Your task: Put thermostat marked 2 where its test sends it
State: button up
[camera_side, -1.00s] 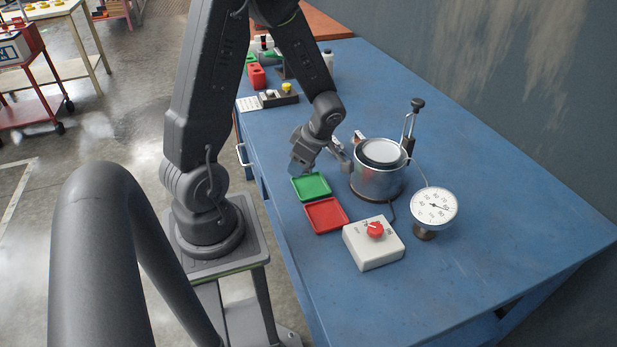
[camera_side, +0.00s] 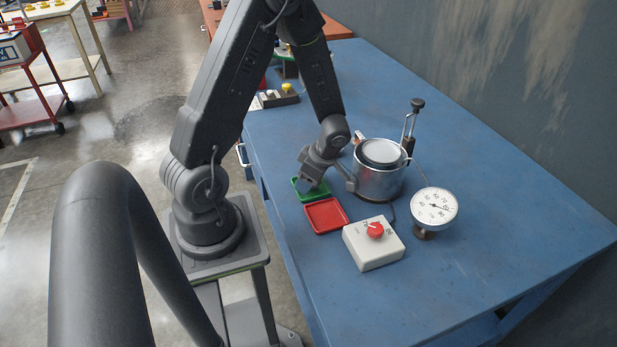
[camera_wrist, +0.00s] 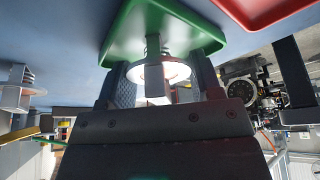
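My gripper (camera_side: 328,184) is low over the green tray (camera_side: 311,195), left of the metal pot (camera_side: 378,180). In the wrist view its two fingers (camera_wrist: 163,85) stand on either side of a metal thermostat (camera_wrist: 152,73) with a round bright flange and a stem. The fingers appear shut on it. The green tray (camera_wrist: 130,32) lies just beyond the thermostat; I cannot tell whether they touch. No number mark is readable. The red tray (camera_side: 327,216) beside the green one is empty in the side view. The thermostat is hidden there by my gripper.
The pot has a tall handled rod (camera_side: 411,120) at its rim. A dial thermometer (camera_side: 434,207) and a white box with a red knob (camera_side: 374,243) stand nearby. A dark rack (camera_side: 280,96) sits further back. The blue table's right side is clear.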

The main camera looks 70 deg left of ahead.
jog(key=shift+o, duration=0.5)
jog(key=shift+s+r, duration=0.1)
jog(key=w+d+r+m+t, duration=0.1)
jog(key=w+d+r+m, duration=0.2)
jog(key=r, duration=0.5)
jog(key=d+r+m+t, duration=0.1)
jog(key=d+r+m, duration=0.25)
jog(key=r, duration=0.45)
jog(key=s+d+r+m+t+h, duration=0.1)
jog(key=s+d+r+m+t, duration=0.2)
jog(key=m, duration=0.7)
jog(key=s+d+r+m+t+h, duration=0.2)
jog(key=s+d+r+m+t, duration=0.1)
jog(key=d+r+m, duration=0.4)
jog(key=shift+s+d+r+m+t, duration=0.35)
jog(key=shift+s+d+m, duration=0.45)
jog(key=shift+d+m, duration=0.7)
jog(key=shift+a+m, duration=0.25)
jog(key=shift+a, duration=0.05)
